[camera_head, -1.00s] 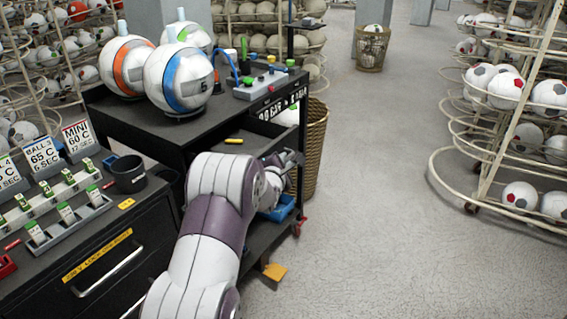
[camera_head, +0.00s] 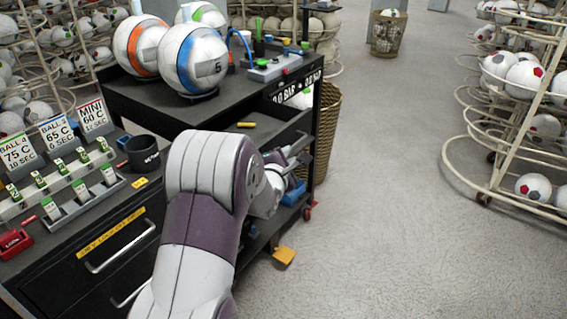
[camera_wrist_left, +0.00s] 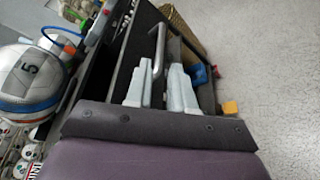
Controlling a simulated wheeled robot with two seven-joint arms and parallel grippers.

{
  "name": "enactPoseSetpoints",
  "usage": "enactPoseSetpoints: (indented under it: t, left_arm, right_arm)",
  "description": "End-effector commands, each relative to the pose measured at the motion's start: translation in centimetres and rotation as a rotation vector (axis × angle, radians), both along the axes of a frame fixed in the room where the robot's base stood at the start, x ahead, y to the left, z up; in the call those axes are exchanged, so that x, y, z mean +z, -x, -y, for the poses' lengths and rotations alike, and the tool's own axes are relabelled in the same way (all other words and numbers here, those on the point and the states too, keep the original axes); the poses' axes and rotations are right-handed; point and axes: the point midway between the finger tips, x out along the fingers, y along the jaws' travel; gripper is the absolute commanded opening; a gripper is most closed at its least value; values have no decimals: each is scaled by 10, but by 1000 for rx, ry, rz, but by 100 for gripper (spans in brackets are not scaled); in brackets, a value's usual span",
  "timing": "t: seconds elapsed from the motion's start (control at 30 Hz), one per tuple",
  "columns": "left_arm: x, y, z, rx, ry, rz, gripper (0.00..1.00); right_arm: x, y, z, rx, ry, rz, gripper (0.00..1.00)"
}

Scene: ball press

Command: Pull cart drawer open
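The black cart (camera_head: 150,88) stands left of centre in the head view. Its drawer (camera_head: 268,134) is partly open, and a yellow item (camera_head: 246,125) shows inside. My left gripper (camera_head: 290,157) is at the drawer's front, partly hidden by my own forearm. In the left wrist view the two pale fingers (camera_wrist_left: 157,85) lie on either side of the metal drawer handle (camera_wrist_left: 158,48), with little gap, and look shut on it. My right gripper is not in view.
Numbered balls (camera_head: 188,60) and a control box (camera_head: 273,68) sit on the cart top. A black cabinet (camera_head: 100,235) with signs stands at the near left. A wicker basket (camera_head: 327,125) is behind the cart. Grey floor (camera_head: 410,230) is open to the right, before the ball racks (camera_head: 470,120).

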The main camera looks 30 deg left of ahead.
Motion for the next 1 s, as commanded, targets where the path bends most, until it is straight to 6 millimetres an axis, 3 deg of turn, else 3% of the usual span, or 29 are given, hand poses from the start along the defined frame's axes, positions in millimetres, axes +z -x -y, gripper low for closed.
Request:
enactPoseSetpoints:
  t: [0.1, 0.27, 0.83, 0.93, 1.0]
  left_arm:
    - [4, 19, 5, 1, 0, -1, 23]
    - [7, 32, 8, 1, 0, -1, 23]
    - [6, 34, 9, -10, -48, -17, 23]
    - [-15, 41, 9, -69, -254, -183, 23]
    - [-48, 62, 11, -177, -470, -416, 23]
  right_arm:
    - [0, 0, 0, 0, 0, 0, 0]
    - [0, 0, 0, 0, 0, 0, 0]
    - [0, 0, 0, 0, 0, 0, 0]
    - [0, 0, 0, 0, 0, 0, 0]
    - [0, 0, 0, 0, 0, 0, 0]
